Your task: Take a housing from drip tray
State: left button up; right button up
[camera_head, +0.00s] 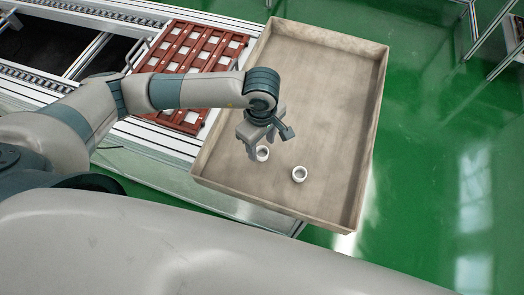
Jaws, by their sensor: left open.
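The drip tray (330,110) is a large beige, shallow-walled tray at the centre right. Two small white round housings sit on its floor near the front. One housing (300,174) stands clear, to the right of my left gripper. The other housing (262,153) is right below the gripper and partly close to its fingers. My left gripper (262,136) is open and hangs over the tray, pointing down. I cannot tell whether its fingers touch the housing. My right gripper is not in the view.
A red-brown rack (190,62) with several pale square slots lies on the conveyor, left of the tray. The tray's raised walls surround the housings. The back and right of the tray floor are empty. The floor around is green.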

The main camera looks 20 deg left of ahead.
aim_at(262, 155)
pick_arm(q)
jog(key=shift+w+f+p, duration=0.15)
jog(key=shift+f+p, duration=0.35)
jog(key=shift+f, duration=1.2)
jog(key=c, duration=1.1)
